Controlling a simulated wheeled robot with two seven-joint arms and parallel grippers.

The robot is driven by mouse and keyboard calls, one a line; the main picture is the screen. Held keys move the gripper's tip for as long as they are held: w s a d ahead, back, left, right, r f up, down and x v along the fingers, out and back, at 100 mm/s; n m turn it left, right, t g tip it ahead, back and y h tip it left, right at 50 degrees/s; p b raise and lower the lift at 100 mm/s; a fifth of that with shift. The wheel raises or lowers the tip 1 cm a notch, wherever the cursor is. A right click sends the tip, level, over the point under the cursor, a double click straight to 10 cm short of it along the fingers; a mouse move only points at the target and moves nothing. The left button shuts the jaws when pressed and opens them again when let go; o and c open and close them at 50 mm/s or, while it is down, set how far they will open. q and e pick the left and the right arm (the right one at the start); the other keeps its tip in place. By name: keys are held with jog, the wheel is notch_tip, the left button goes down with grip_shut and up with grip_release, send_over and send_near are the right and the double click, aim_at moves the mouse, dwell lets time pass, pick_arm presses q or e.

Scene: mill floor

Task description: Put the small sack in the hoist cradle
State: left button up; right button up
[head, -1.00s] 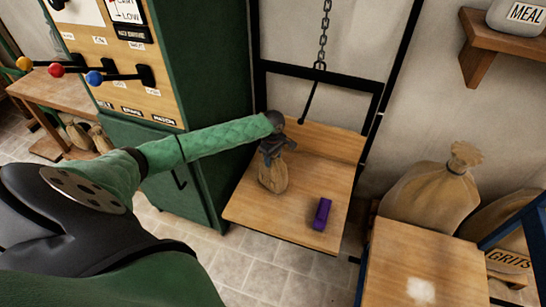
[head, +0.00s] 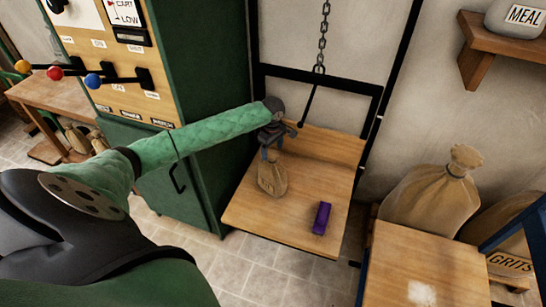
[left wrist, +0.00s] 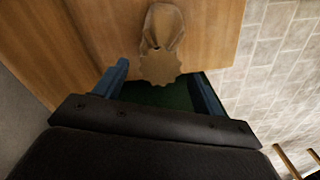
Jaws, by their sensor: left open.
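The small sack (head: 272,179), brown with a tied neck, stands upright on the wooden platform of the hoist cradle (head: 252,215), near its left side. It also shows in the left wrist view (left wrist: 162,30), its ruffled top towards my fingers. My left gripper (head: 271,152) is open just above the sack, fingers pointing down. In the left wrist view its two blue fingertips (left wrist: 162,78) stand apart on either side of the sack's top, with gaps on both sides. My right gripper is not in view.
A purple block (head: 321,217) lies on the cradle platform, right of the sack. A chain (head: 323,40) hangs above, with a dark frame behind. A green cabinet (head: 200,165) stands left. A wooden table (head: 400,265) and large sacks (head: 430,195) stand right.

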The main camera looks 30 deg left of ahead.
pick_arm(q)
jog(key=shift+r, duration=0.25)
jog(key=s+d+f+m+t+h, duration=0.1)
jog(key=s+d+f+m, duration=0.4)
jog(key=s+d, duration=0.6)
jog(key=s+d+f+m+h, duration=0.1)
jog(key=s+d+f+m, duration=0.5)
jog(key=d, duration=0.8)
jog(key=s+d+r+m+t, duration=0.1)
jog(key=s+d+r+m, duration=0.1)
jog(key=s, duration=0.5)
jog(key=s+d+r+m, duration=0.3)
jog(key=s+d, duration=0.1)
jog(key=s, duration=0.3)
jog(key=s+d+r+m+t+h, duration=0.1)
jog(key=s+d+r+m, duration=0.1)
jog(key=s, duration=0.6)
jog(key=shift+d+r+m+t, duration=0.15)
jog(key=shift+d+m+t, duration=0.25)
jog(key=shift+d, duration=0.6)
